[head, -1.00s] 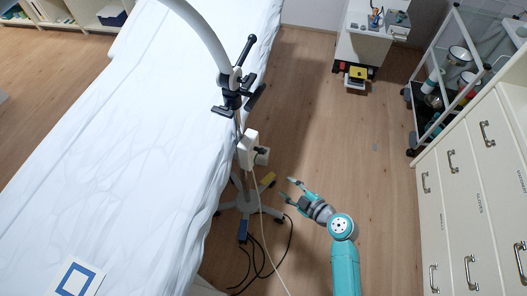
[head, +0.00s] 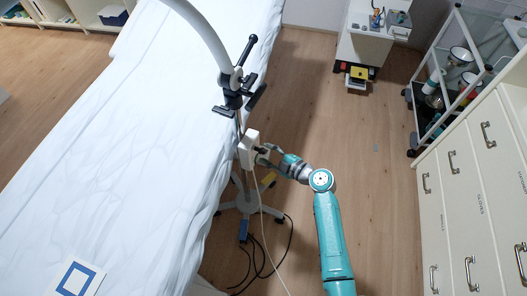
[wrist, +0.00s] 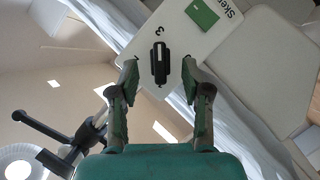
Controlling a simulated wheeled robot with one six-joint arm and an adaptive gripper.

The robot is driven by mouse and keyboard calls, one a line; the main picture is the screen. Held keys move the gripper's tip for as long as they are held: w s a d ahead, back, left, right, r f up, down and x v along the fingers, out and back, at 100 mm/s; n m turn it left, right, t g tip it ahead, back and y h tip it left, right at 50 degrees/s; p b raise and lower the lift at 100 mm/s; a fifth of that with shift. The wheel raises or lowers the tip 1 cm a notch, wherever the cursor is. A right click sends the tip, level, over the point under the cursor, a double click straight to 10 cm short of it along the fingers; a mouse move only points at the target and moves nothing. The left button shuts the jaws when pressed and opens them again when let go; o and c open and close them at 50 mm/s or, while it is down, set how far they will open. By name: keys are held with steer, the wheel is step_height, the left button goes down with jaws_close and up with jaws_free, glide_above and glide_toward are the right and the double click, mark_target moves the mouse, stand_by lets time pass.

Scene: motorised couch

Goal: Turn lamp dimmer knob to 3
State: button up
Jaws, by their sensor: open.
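The lamp dimmer is a white box (head: 248,149) on the lamp's pole beside the couch in the head view. In the wrist view its white face (wrist: 184,32) shows tilted, with a black knob (wrist: 160,62), a printed "3" near it, a green patch and partly cut-off lettering. My gripper (head: 265,152) is at the box from the right in the head view. In the wrist view my open gripper (wrist: 160,78) has one finger on each side of the knob, apart from it. The knob's exact setting is unclear.
The couch with white sheet (head: 150,130) lies left. The lamp's wheeled base (head: 247,203) and black cables (head: 262,255) are on the floor below. A white drawer cabinet (head: 475,190) and a trolley (head: 445,90) stand right.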

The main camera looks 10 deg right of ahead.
steer(key=shift+x, duration=1.3)
steer(key=shift+s, duration=0.1)
jaws_close()
